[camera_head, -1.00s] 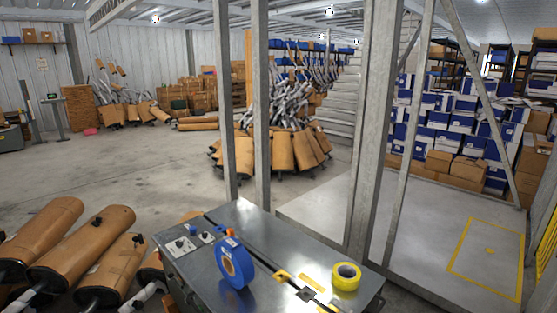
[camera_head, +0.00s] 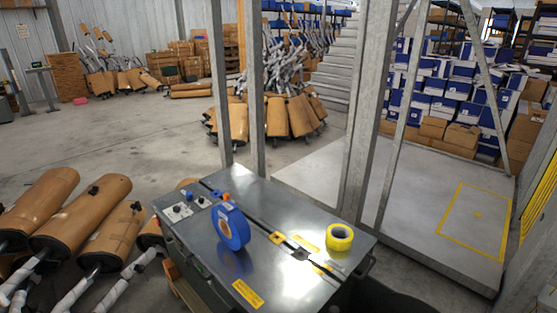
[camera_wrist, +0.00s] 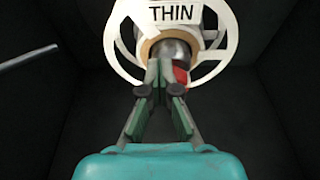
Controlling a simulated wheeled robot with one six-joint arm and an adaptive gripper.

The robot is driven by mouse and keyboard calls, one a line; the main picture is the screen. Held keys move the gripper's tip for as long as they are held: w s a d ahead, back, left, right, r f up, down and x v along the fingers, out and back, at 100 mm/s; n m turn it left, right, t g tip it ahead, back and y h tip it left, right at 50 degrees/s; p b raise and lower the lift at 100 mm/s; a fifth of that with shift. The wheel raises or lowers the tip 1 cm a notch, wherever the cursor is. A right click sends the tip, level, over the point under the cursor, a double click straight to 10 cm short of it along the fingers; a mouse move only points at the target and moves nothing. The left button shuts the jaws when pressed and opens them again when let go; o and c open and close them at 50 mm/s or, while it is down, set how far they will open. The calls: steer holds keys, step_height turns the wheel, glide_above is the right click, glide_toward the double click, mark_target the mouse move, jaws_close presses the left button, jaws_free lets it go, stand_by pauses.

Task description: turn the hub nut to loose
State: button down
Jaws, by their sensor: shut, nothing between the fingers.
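In the wrist view my gripper (camera_wrist: 164,78) is shut and empty. Its fingertips are in front of a round metal hub (camera_wrist: 170,52), overlapping its lower part; I cannot tell whether they touch it. A tan ring (camera_wrist: 149,46) goes around the hub. A white open wheel (camera_wrist: 225,40) with spokes and a plate marked "THIN" (camera_wrist: 174,14) surrounds it, cut off by the top edge. A small red part (camera_wrist: 181,74) shows just right of the fingertips. I cannot tell which of these parts is the hub nut. My gripper is not in the head view.
In the wrist view a grey rod (camera_wrist: 28,57) is at the left, against dark walls. Mufflers (camera_head: 40,205) lie left; posts (camera_head: 362,130) stand behind the bench.

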stand_by(0.4)
steer(key=shift+a+r, duration=0.2)
steer(key=shift+r, duration=0.1)
steer(key=v, duration=0.2)
steer(key=f+v, duration=0.1)
steer(key=v, duration=0.2)
steer(key=shift+s+a, duration=0.35)
steer(key=shift+a, duration=0.1)
